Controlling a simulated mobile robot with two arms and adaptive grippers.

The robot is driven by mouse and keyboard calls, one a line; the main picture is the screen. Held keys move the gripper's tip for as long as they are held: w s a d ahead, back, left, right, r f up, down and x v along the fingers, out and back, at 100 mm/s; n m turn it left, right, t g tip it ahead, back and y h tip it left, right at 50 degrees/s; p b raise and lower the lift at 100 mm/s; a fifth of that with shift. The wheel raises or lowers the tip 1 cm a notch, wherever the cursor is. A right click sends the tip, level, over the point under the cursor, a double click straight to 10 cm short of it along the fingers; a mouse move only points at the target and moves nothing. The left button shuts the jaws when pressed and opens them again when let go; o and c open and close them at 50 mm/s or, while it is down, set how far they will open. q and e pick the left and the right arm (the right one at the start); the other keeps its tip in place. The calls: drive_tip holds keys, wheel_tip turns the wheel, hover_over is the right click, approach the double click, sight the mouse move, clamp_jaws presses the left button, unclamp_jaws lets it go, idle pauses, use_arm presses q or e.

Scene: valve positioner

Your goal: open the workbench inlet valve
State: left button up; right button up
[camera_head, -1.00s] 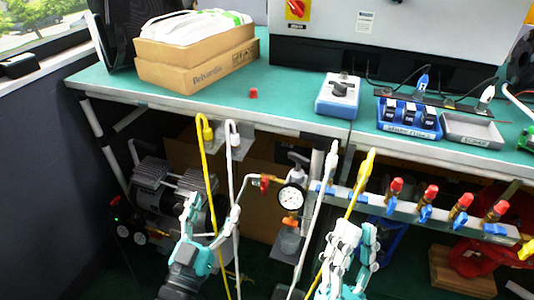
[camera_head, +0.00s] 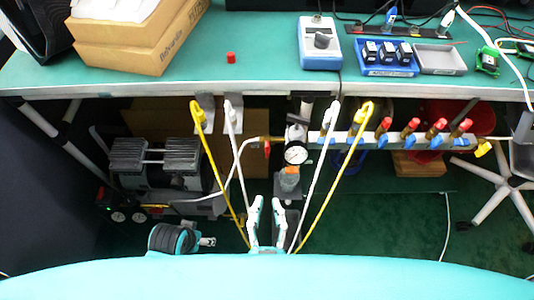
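A small valve with a red handle (camera_head: 267,149) sits on the brass inlet line under the bench's front edge, just left of the round pressure gauge (camera_head: 296,154). I cannot tell its handle angle clearly. My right gripper (camera_head: 269,203) points up below the gauge, its two pale fingers apart with nothing seen between them. It is apart from the red handle, well below it. My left gripper (camera_head: 208,241) is low, left of the right one, beside its dark wrist. Its fingers are too small and turned to read.
A manifold bar (camera_head: 346,140) with several red-capped, blue-handled outlets runs right of the gauge. Yellow and white hoses (camera_head: 222,165) hang near the grippers. A compressor (camera_head: 160,165) stands at left. The green bench top (camera_head: 260,85) overhangs the valve.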

sight(267, 153)
drive_tip(key=w+b, duration=0.1)
drive_tip(key=w, duration=1)
drive_tip(key=shift+w, duration=0.75)
use_arm(q)
wheel_tip(267, 153, up, 5)
drive_tip(key=shift+w+a+r, duration=0.1)
use_arm(e)
clamp_jaws()
